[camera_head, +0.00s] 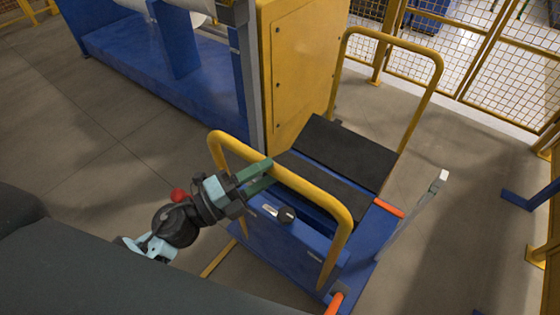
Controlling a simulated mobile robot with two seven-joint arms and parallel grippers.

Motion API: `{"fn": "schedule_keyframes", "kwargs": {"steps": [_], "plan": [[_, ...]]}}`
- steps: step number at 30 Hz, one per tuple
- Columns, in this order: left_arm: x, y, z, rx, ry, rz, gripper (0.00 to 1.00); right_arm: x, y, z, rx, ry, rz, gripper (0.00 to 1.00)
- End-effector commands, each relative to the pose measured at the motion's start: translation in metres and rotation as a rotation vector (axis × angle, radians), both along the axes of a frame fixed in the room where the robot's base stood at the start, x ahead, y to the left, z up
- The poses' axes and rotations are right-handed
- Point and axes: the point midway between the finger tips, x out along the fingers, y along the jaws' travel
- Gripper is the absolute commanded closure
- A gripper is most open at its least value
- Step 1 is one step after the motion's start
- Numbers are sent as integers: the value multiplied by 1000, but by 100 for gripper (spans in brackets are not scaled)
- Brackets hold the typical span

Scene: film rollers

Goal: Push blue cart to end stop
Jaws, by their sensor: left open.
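The blue cart (307,252) stands on the floor right of centre, with a black padded top (345,152). It has a near yellow handle (318,193) and a far yellow handle (436,75). My left gripper (268,175) is open at the left part of the near handle. Its green fingers reach the handle bar; whether they touch it or straddle it I cannot tell. My right gripper is not in view.
A yellow cabinet (300,75) and a blue machine base (165,80) stand left of and behind the cart. Yellow mesh fencing (510,80) closes the back right. A blue floor bracket (530,195) is at the far right.

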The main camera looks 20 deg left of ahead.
Motion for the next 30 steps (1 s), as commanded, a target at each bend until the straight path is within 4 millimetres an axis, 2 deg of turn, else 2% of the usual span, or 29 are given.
{"fn": "schedule_keyframes", "kwargs": {"steps": [2, 9, 20, 30], "plan": [[10, -9, 7, -2, -6, 0, 53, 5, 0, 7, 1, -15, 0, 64], [28, -25, 9, -1, -2, 0, 53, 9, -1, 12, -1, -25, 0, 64], [30, -29, 7, -1, 2, 1, 53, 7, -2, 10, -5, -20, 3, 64], [30, -28, 7, 0, 1, 1, 98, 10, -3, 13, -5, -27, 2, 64]]}}
